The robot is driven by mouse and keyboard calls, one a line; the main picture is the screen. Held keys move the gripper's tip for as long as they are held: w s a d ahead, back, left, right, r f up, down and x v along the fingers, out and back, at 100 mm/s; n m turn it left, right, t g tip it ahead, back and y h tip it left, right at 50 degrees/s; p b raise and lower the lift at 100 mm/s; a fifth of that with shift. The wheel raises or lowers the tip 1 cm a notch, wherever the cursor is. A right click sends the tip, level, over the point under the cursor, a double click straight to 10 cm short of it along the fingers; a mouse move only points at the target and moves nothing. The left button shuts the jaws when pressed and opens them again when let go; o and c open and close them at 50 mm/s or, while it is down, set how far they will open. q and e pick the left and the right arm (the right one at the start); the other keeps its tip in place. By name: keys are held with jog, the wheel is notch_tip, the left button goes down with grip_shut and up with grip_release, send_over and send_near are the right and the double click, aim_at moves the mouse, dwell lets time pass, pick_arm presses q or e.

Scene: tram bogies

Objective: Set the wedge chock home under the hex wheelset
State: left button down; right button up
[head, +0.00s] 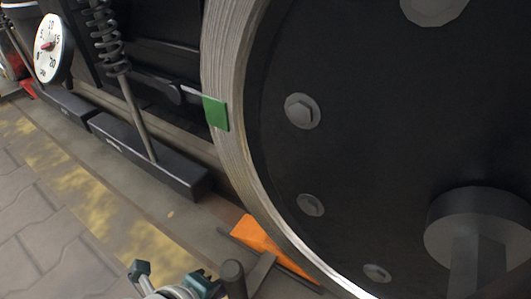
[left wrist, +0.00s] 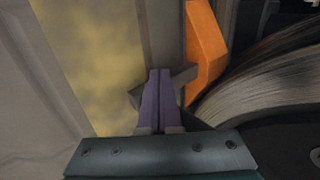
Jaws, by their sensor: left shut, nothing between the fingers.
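The wheelset's big dark wheel (head: 365,150) with a bright ridged tread and several hex bolts fills the right of the head view. Its tread (left wrist: 265,75) also shows at the right of the left wrist view. In the left wrist view the chock (left wrist: 205,45) is just ahead and right of my left gripper (left wrist: 159,74), whose purple fingers are shut and empty. I cannot tell whether fingers and chock touch. My right gripper is not in view.
A grey bar (left wrist: 184,76) lies by the fingertips. A green tag (head: 215,113) is at the wheel's rim. A coil spring (head: 106,40), a round dial (head: 49,48) and dark blocks (head: 150,160) stand at the left. The yellow-marked paving (head: 80,190) is clear.

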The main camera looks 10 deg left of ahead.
pick_arm(q)
jog(key=shift+s+d, duration=0.2)
jog(key=shift+d, duration=0.45)
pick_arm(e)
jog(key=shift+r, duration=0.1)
pick_arm(q)
jog(key=shift+a, duration=0.1)
jog(key=shift+w+a, duration=0.45)
jog(key=shift+a, duration=0.15)
jog(key=shift+w+a, duration=0.2)
jog(key=shift+a, duration=0.2)
jog(key=shift+a+b, duration=0.3)
jog(key=shift+a, duration=0.25)
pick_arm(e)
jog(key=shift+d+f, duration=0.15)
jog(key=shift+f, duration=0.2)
pick_arm(q)
jog(key=shift+d, duration=0.15)
